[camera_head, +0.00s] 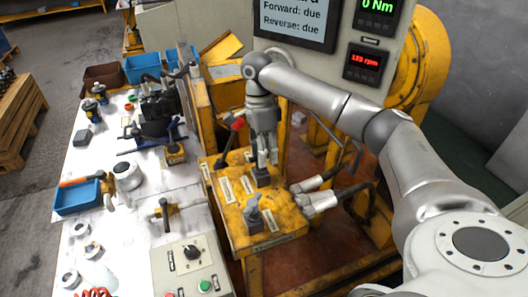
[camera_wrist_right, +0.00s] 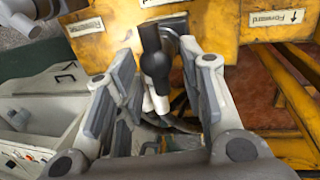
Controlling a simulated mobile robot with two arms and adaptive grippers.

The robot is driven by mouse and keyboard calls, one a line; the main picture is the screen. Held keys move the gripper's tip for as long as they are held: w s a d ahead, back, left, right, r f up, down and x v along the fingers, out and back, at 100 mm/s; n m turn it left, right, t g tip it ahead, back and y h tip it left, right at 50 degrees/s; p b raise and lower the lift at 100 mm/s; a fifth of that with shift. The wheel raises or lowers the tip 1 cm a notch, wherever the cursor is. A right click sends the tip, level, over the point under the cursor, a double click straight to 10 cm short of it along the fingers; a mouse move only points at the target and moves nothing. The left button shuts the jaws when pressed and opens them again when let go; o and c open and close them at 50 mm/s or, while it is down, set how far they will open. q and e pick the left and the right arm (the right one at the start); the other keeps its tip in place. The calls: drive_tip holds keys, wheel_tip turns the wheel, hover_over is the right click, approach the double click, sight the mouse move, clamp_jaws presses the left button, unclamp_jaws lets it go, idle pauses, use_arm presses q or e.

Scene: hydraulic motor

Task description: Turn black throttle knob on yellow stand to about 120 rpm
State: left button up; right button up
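The yellow stand (camera_head: 228,218) is in the middle of the head view, with several labels on top. My right gripper (camera_head: 263,162) points down over its rear part. In the right wrist view the black throttle knob (camera_wrist_right: 153,58) stands between the two fingers of my right gripper (camera_wrist_right: 166,78). The fingers are open, with a gap to the knob on both sides. In the head view the knob is mostly hidden below the fingertips. The red rpm display (camera_head: 364,64) reads roughly 120 rpm; its last digit is unclear. My left gripper is not in view.
A red-tipped lever (camera_head: 237,123) and a dark grey lever (camera_head: 253,213) also stand on the yellow stand. Pale cylindrical parts (camera_head: 314,192) lie just right of it. A white table (camera_head: 145,228) with tools, blue bins and a control box (camera_head: 190,268) is at left.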

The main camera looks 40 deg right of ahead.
wheel_tip(320, 180, up, 12)
drive_tip(key=w, duration=0.2)
drive_tip(key=shift+w+d, duration=0.15)
drive_tip(key=shift+d, duration=0.15)
idle(0.4)
drive_tip(key=shift+f, duration=0.15)
idle(0.3)
